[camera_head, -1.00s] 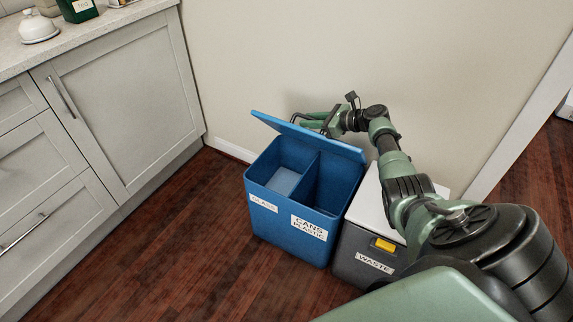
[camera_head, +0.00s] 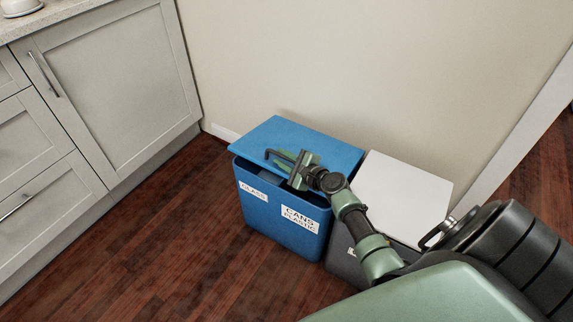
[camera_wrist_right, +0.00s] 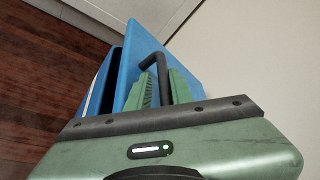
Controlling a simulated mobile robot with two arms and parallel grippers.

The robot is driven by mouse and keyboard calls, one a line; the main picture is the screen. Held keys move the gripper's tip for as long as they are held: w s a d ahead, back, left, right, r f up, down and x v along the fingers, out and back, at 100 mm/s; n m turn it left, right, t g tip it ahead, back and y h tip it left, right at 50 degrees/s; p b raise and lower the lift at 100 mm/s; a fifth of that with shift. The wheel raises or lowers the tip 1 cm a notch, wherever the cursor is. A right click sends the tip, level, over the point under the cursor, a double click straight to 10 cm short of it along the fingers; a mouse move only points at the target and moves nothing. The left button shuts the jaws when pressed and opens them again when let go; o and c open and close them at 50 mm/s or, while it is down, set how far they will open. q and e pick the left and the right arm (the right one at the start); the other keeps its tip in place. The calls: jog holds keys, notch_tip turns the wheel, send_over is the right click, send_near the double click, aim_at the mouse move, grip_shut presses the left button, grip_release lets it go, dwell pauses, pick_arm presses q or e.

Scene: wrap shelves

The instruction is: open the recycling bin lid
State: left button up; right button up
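The blue recycling bin (camera_head: 265,207) stands on the floor by the wall, with GLASS and CANS PLASTIC labels on its front. Its blue lid (camera_head: 290,135) is tilted, partly open, with a dark gap along the front. My right gripper (camera_head: 286,164) is at the lid's front part, with its green fingers at a dark bar handle (camera_head: 275,153). In the right wrist view, the fingers (camera_wrist_right: 164,88) stand on both sides of the dark handle (camera_wrist_right: 155,60), which runs between them; the blue lid (camera_wrist_right: 130,65) is beyond. My left gripper is not in view.
A grey waste bin with a white lid (camera_head: 403,195) stands close to the right of the blue bin, partly hidden by my right arm. Cabinets (camera_head: 105,95) are at the left. Wooden floor (camera_head: 160,230) in front of the bins is clear.

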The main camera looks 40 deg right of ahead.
jog(key=shift+a+f, duration=0.25)
jog(key=shift+f, duration=0.2)
